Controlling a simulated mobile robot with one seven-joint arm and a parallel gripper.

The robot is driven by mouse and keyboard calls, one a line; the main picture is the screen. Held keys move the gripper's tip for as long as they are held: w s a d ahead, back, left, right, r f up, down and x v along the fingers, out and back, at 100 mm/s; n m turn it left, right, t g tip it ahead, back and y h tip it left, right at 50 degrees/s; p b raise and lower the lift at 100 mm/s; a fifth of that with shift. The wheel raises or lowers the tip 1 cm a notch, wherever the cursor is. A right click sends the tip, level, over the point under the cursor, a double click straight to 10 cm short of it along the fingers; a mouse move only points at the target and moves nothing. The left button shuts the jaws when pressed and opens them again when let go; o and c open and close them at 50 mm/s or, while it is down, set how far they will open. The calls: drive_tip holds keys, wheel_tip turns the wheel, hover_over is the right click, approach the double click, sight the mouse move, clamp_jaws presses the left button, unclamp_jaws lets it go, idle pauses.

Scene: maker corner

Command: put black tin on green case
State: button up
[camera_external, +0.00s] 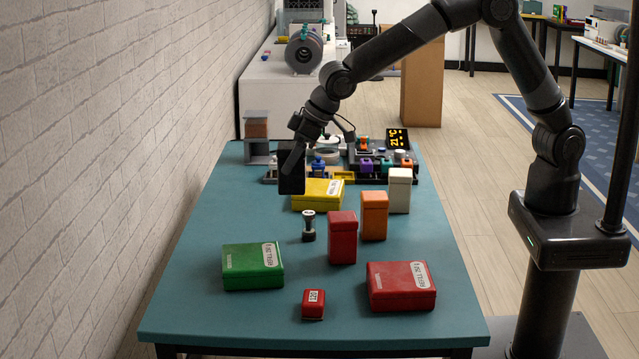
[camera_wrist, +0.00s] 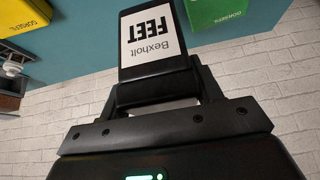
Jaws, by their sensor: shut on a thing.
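My gripper (camera_external: 298,148) is above the far left part of the table, shut on the black tin (camera_external: 291,172). In the wrist view the tin (camera_wrist: 152,40) sits between the fingers (camera_wrist: 155,92), with a white label reading "Bexholt FEET". It is held in the air near the yellow case. The green case (camera_external: 253,267) lies flat at the near left of the table, its lid shut and its top bare. Part of the green case (camera_wrist: 220,12) shows at the top right of the wrist view.
A red case (camera_external: 401,287) and small red box (camera_external: 313,304) are near the front. A brick wall (camera_external: 110,150) runs left.

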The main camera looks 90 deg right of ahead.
drive_tip(key=shift+d+r, duration=0.35)
drive_tip(key=shift+d, duration=0.1)
drive_tip(key=shift+w+d+r, duration=0.1)
drive_tip(key=shift+w+d, duration=0.05)
drive_tip(key=shift+w, duration=0.35)
drive_tip(key=shift+w+d+r, duration=0.1)
drive_tip(key=shift+w, duration=0.35)
drive_tip(key=shift+w+a, duration=0.1)
drive_tip(key=shift+w, duration=0.2)
drive_tip(key=shift+w+a+f, duration=0.5)
drive_tip(key=shift+a+f, duration=1.3)
drive_tip(key=shift+a, duration=0.05)
drive_tip(key=shift+w+a+f, duration=0.5)
drive_tip(key=shift+a+f, duration=1.35)
drive_tip(key=shift+w+a+f, duration=0.5)
drive_tip(key=shift+a+f, duration=1.3)
drive_tip(key=shift+a, duration=0.05)
drive_tip(key=shift+f, duration=0.15)
drive_tip(key=o, duration=1.3)
